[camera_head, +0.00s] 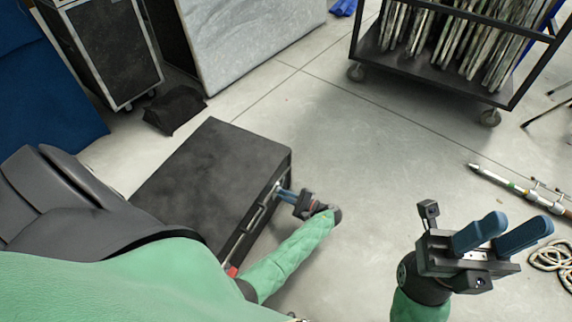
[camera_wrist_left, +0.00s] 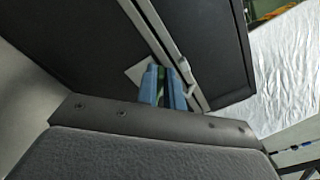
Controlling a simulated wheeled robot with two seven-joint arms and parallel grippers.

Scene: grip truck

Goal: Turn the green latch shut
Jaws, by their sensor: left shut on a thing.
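A dark case (camera_head: 205,178) lies on the floor at the left of the head view, with a light metal edge along its right side. My left gripper (camera_head: 284,194) is at that side of the case. In the left wrist view its blue fingers (camera_wrist_left: 163,88) are shut on a small green piece, the green latch (camera_wrist_left: 158,72), beside the metal edge strip (camera_wrist_left: 172,50). The fingers hide most of the latch, so I cannot tell how far it is turned. My right gripper (camera_head: 503,235) is open and empty, held above the floor at the lower right of the head view.
A red piece (camera_head: 232,271) shows at the case's near corner. A wheeled rack (camera_head: 440,72) stands at the back right. A rod (camera_head: 515,188) and a coiled rope (camera_head: 552,256) lie at the right. A black bag (camera_head: 174,109) lies behind the case. The middle floor is clear.

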